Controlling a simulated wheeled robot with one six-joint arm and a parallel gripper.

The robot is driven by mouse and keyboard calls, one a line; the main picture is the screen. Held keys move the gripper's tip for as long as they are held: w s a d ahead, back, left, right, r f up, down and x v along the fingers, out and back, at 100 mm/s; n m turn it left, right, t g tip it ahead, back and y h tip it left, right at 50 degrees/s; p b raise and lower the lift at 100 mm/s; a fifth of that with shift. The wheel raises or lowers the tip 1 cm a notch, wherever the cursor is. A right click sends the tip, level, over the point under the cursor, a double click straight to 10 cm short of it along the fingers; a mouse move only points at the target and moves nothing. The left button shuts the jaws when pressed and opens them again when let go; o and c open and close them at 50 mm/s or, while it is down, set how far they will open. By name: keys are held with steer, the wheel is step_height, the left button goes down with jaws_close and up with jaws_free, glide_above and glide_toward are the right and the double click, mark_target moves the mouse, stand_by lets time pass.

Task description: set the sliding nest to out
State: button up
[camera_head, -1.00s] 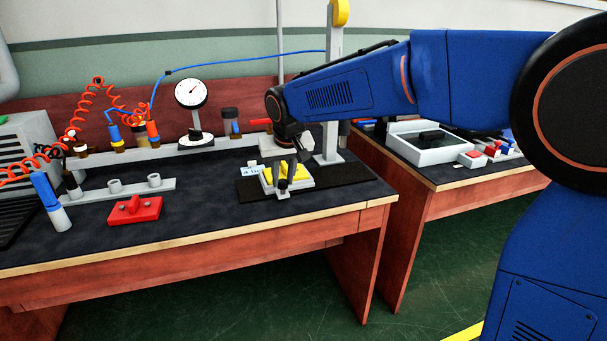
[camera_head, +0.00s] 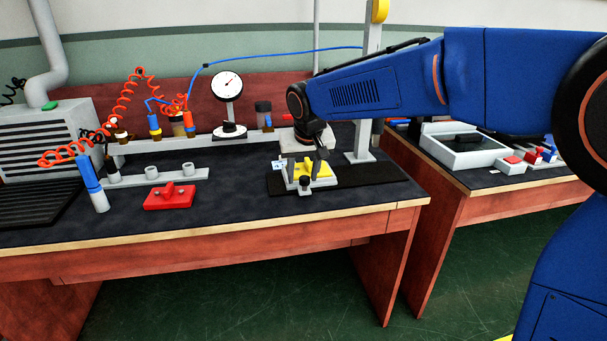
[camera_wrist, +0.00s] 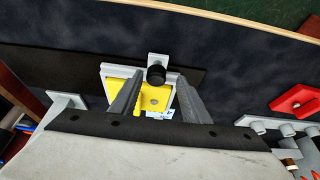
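The sliding nest (camera_head: 299,186) is a small light-grey carriage with a yellow insert (camera_head: 321,171) and a black knob (camera_head: 305,183) at its front. It sits on a black base plate (camera_head: 375,175) near the bench's right end. In the wrist view the knob (camera_wrist: 156,75) stands on a grey tab at the edge of the yellow insert (camera_wrist: 122,97). My gripper (camera_head: 307,168) is low over the nest, pointing down. In the wrist view its two fingers (camera_wrist: 158,79) are apart, with the knob showing between their tips. Contact with the knob cannot be told.
A grey post (camera_head: 366,100) rises right behind the nest. A red block (camera_head: 168,197), a grey socket strip (camera_head: 135,178) and a dial gauge (camera_head: 228,88) stand to the left. A second bench at right holds a light-grey tray (camera_head: 450,155). The dark bench top before the nest is clear.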

steer(key=v, duration=1.7)
steer(key=shift+s, duration=0.15)
steer(key=shift+d+r, duration=0.1)
steer(key=s+d+f, duration=0.2)
steer(key=s+d, duration=0.2)
steer(key=d, duration=0.3)
steer(key=s+d+f+m, duration=0.1)
steer(key=s+d+f, duration=0.25)
steer(key=d, duration=0.35)
steer(key=s+d+f, duration=0.2)
steer(key=s+d, duration=0.2)
steer(key=d, duration=0.3)
steer(key=s+d+f+m, duration=0.1)
steer(key=s+d+f, duration=0.4)
steer(key=s+f, duration=0.2)
steer(key=s+d+f+m+h, duration=0.1)
steer(key=s+d+f, duration=0.4)
steer(key=s+f, duration=0.2)
steer(key=s, duration=0.2)
steer(key=shift+s+d+f+t, duration=0.25)
steer(key=shift+s+f+t, duration=0.05)
steer(key=shift+s, duration=0.1)
